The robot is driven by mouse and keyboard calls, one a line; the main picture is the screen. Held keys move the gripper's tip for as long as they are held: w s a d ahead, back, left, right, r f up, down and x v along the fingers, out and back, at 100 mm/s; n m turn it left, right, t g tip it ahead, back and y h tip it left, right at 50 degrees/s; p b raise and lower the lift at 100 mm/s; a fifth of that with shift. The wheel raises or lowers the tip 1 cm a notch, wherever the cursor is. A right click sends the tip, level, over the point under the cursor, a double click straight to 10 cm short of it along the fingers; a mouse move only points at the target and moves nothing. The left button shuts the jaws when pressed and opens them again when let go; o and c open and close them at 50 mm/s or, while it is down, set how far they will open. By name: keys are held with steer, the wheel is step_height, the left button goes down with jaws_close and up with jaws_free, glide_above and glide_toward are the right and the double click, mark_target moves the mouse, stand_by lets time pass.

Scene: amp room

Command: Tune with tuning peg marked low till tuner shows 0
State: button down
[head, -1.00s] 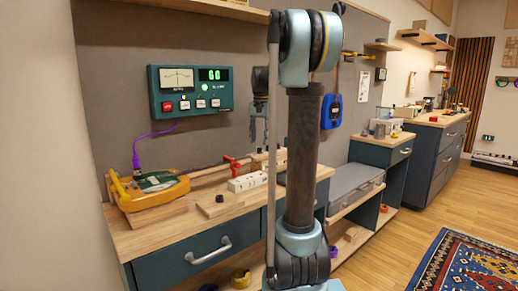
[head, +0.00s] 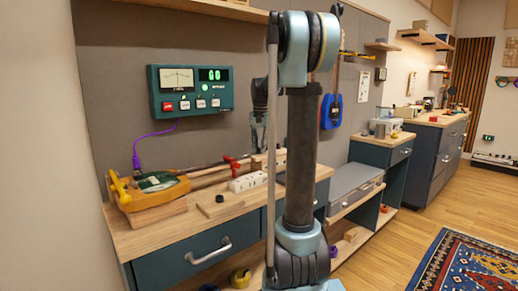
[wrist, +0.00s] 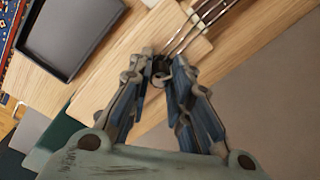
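The tuner (head: 190,90) hangs on the grey wall panel, with a needle dial and a green display (head: 214,74) that seems to read "60" or "G0". A yellow-and-green instrument body (head: 150,188) lies on the left of the bench, its neck running right towards a white block (head: 248,181). My gripper (head: 258,145) points down above the bench near that block. In the wrist view, the fingers of my gripper (wrist: 162,65) are apart, with a small dark round piece (wrist: 160,72) between the tips. Contact is unclear. The peg marking "low" is not readable.
A wooden block with a black knob (head: 219,198) lies on the bench front. A grey tray (wrist: 70,32) is at the wrist view's upper left. A purple cable (head: 150,136) joins tuner and instrument. A blue item (head: 331,110) hangs on the wall panel.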

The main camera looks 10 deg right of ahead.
steer(key=shift+n, duration=1.2)
steer(key=c, duration=1.4)
jaws_free()
steer(key=shift+c, duration=0.2)
step_height(320, 180, up, 12)
steer(key=shift+d, duration=0.15)
steer(key=shift+s+f, duration=0.1)
